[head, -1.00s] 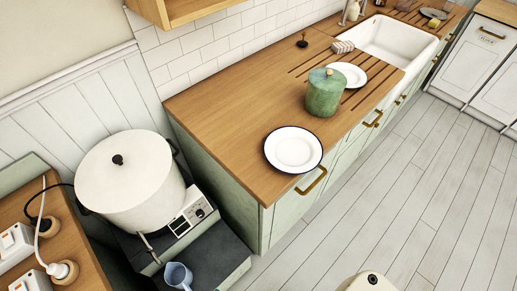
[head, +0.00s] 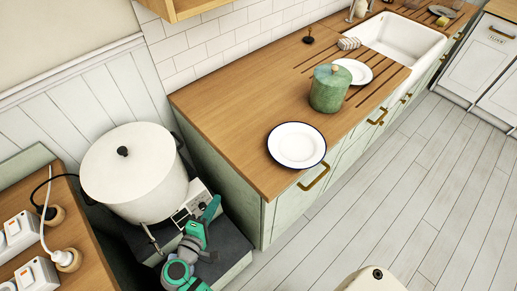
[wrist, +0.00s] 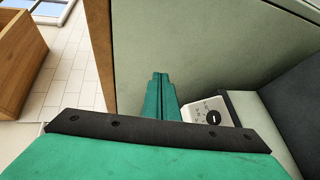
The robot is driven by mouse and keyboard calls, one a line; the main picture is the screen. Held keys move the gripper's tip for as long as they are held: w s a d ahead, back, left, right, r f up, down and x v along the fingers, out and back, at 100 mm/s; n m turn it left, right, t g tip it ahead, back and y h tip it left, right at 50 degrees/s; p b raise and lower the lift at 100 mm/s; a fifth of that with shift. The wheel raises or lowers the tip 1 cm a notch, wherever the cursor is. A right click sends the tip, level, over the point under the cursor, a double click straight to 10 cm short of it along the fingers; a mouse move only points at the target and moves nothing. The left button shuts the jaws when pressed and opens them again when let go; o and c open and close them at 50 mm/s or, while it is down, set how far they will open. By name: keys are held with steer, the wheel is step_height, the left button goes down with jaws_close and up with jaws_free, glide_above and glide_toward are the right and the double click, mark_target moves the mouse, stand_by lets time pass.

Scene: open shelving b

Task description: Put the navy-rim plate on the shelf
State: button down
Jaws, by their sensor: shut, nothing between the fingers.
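The navy-rim plate (head: 297,145), white with a dark blue edge, lies flat on the wooden counter near its front left corner in the head view. A wooden shelf (head: 184,8) on the wall shows only its lower part at the top edge of the head view. My gripper (head: 214,202) is low at the left end of the counter, beside the white pot's heater and well apart from the plate. Its teal fingers are together and empty in the wrist view (wrist: 160,90). The plate is not in the wrist view.
A green lidded jar (head: 330,90) stands behind the plate, with a second white plate (head: 352,72) beyond it. A big white pot (head: 135,175) stands on a heater left of the counter. The counter's back left is clear. The sink (head: 402,45) is farther right.

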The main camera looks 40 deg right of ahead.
mark_target(264, 155)
step_height(264, 155, up, 13)
steer(key=w+a+m+g+h, duration=0.1)
steer(key=w+m+g+h, duration=0.1)
steer(key=m+g+h, duration=0.35)
steer(key=shift+g, duration=0.25)
steer(key=w+d, duration=0.1)
steer(key=d, duration=0.5)
steer(key=w+d, duration=0.1)
steer(key=d, duration=0.5)
steer(key=w+d, duration=0.1)
steer(key=d, duration=0.5)
steer(key=shift+d, duration=0.3)
steer(key=shift+s+d, duration=0.9)
steer(key=shift+s, duration=0.25)
steer(key=shift+s+d, duration=0.25)
steer(key=shift+s, duration=0.35)
steer(key=shift+s+d, duration=0.2)
steer(key=shift+s, duration=0.3)
steer(key=shift+s+d, duration=0.2)
steer(key=shift+s, duration=0.3)
steer(key=shift+r, duration=0.1)
